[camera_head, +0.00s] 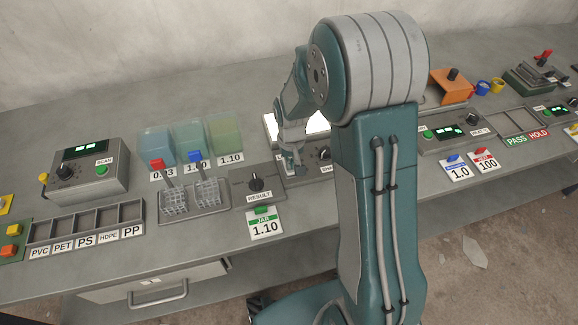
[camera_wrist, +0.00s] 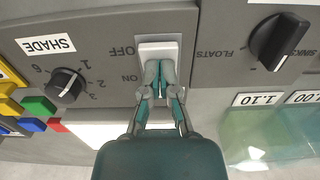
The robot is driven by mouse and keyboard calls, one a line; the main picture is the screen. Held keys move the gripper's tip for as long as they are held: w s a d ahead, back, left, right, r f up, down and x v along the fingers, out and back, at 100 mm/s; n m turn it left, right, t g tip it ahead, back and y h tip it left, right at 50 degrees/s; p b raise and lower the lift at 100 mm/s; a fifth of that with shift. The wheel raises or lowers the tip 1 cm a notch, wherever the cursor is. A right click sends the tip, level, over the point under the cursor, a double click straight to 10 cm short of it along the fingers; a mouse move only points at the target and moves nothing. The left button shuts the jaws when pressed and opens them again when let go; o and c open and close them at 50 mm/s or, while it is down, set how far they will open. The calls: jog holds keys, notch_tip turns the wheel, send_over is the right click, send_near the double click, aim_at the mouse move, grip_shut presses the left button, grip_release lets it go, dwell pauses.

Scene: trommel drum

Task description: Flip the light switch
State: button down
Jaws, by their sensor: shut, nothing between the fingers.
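The light switch (camera_wrist: 158,50) is a white rocker on a grey panel in the wrist view, with the labels OFF and ON beside it. My gripper (camera_wrist: 160,74) is shut and empty, with its fingertips over the ON-side part of the switch. The fingers hide that part, and I cannot tell whether they touch it. In the head view my gripper (camera_head: 291,168) is down at the panel in front of a bright white light panel (camera_head: 317,123). The switch is hidden there by my gripper.
In the wrist view, a SHADE knob (camera_wrist: 67,84) is left of the switch and a FLOATS/SINKS knob (camera_wrist: 279,40) is right. In the head view, the RESULT knob (camera_head: 256,184) and clear tanks (camera_head: 190,136) stand left of my gripper.

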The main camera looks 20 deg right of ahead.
jog(key=shift+f, duration=0.15)
jog(key=shift+r, duration=3.55)
jog(key=shift+s+r, duration=0.1)
jog(key=shift+r, duration=0.15)
jog(key=s+r+t, duration=0.5)
jog(key=s+r, duration=1.2)
jog(key=s, duration=0.3)
jog(key=shift+s+r+t, duration=0.3)
jog(key=shift+s, duration=0.1)
